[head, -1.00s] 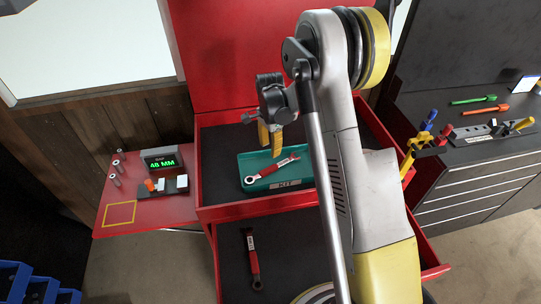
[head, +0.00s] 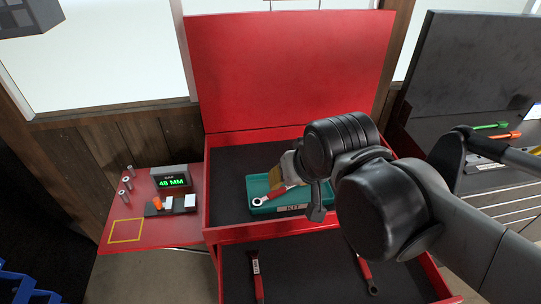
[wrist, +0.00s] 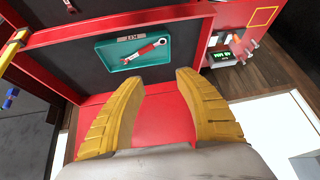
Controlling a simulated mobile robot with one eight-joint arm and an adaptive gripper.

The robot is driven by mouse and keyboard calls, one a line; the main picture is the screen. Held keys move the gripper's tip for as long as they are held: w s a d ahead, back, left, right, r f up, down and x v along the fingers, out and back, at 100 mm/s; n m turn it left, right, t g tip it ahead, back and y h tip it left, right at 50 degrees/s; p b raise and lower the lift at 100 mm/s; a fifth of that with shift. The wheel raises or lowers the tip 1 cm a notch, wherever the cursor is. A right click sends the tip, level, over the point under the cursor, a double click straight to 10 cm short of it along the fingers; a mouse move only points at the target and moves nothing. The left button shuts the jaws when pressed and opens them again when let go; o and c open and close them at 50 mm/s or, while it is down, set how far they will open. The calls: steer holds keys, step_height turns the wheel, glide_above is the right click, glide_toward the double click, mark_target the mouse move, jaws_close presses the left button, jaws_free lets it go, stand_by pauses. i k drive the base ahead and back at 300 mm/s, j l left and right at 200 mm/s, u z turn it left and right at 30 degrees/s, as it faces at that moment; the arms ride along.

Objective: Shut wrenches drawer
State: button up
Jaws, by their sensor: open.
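The wrenches drawer (head: 310,285) stands pulled out at the front of the red cart, below its open top compartment. A red-handled wrench (head: 257,276) lies at its left and another (head: 366,274) at its right. My gripper (wrist: 158,78) is open and empty, over the top compartment, away from the drawer. In the head view my arm hides most of the gripper. In the wrist view the drawer (wrist: 45,14) shows only partly, at the upper left edge.
A teal kit tray (head: 258,212) holding a red wrench sits in the top compartment. The raised red lid (head: 290,70) stands behind. A side shelf (head: 185,232) at left carries a gauge reading 48 MM (head: 171,180). A dark bench (head: 450,85) stands at right.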

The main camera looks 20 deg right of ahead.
mark_target(319, 266)
steer(key=k+l, duration=0.4)
steer(key=k+l+u, duration=0.1)
steer(key=k+l, duration=0.3)
steer(key=k, duration=0.15)
steer(key=k+u, duration=0.35)
steer(key=k+j+u, duration=0.15)
steer(key=k+u, duration=0.15)
steer(key=k, duration=0.25)
